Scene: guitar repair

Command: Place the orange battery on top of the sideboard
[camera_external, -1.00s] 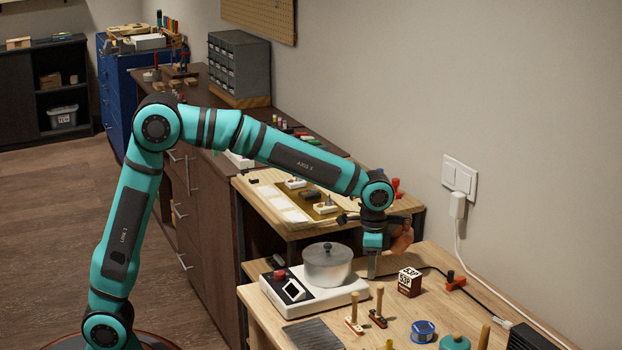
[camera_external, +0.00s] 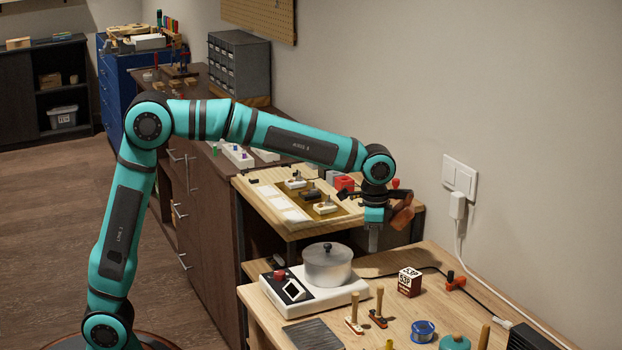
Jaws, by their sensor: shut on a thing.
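My gripper (camera_external: 374,240) points down above the back of the wooden workbench, just right of the metal pot, and is shut. An orange-brown thing (camera_external: 403,214) is at the gripper, partly behind it, and looks like the orange battery. The grip itself is hidden by the wrist, and the thing is off the bench. The long dark-brown cabinet with drawers (camera_external: 205,215) along the wall, behind my arm, looks like the sideboard. Part of its top is hidden by my arm.
A grey drawer box (camera_external: 238,62) and small parts stand on the brown cabinet. A raised wooden shelf with boards (camera_external: 262,205) lies between it and the gripper. The pot (camera_external: 327,266) sits on a white device. A patterned cube (camera_external: 409,283) and an orange clamp-like piece (camera_external: 455,282) stand nearby.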

